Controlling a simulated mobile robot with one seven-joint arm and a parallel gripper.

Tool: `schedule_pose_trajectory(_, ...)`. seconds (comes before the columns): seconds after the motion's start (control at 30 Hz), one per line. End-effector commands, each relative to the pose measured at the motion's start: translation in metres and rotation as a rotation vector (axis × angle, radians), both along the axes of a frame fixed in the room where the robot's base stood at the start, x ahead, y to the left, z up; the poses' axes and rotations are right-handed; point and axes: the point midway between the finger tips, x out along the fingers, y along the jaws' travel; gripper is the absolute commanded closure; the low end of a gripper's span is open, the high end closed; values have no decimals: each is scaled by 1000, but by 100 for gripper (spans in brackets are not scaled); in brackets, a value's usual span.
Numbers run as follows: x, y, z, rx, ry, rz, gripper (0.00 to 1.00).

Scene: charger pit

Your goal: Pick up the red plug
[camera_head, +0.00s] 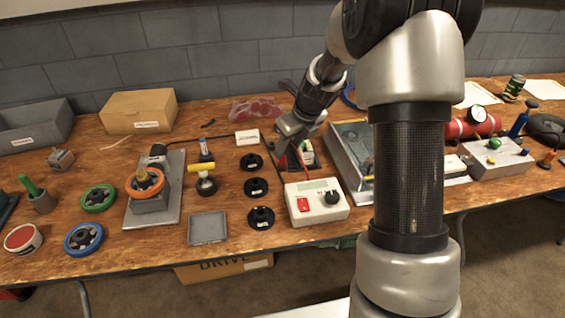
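My gripper (291,146) points down over the middle-back of the wooden table. It is small in the picture, and I cannot tell whether its fingers are open or shut. Something red (284,161) shows right at and below the fingertips; it may be the red plug, but its shape is too small and partly covered to be sure. I cannot tell whether the fingers touch it. A thin red lead (298,161) runs nearby down toward a white meter box (317,201) with a red switch and a black knob. A small pale block (306,151) stands just right of the fingertips.
Several black round pieces (257,187) stand in a column left of the meter. A grey tray (208,228) and a valve with an orange wheel (145,182) are further left. A shallow grey case (346,150) lies right, partly behind my arm. Grey block wall (190,45) bounds the back.

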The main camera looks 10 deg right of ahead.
Motion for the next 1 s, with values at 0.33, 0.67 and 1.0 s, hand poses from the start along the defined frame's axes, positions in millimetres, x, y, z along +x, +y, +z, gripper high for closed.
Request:
schedule_pose_trajectory(0.33,15,8,-45,1,3,0,61)
schedule_pose_trajectory(0.67,16,9,-44,0,1,0,79)
schedule_pose_trajectory(1.0,16,8,-44,0,1,0,100)
